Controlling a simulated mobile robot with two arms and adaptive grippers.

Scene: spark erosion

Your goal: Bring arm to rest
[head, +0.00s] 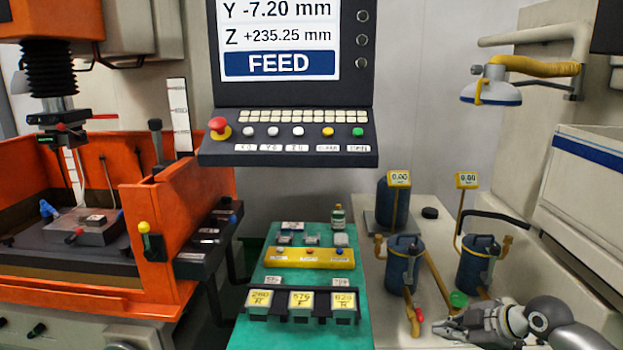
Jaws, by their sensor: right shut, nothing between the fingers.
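My right gripper (452,329) is in the lower right of the head view, its arm coming in from the right edge. Its fingers are shut and hold nothing. It is low over the front of the light bench, just right of a hose with a red tip (416,322) and below a green cup-like part (459,299). I cannot tell whether it touches the bench. My left gripper is not in view.
A green table (262,276) with a yellow tray and labelled boxes is to the left. The control panel (290,145) hangs above. An orange machine tank (160,230) fills the left.

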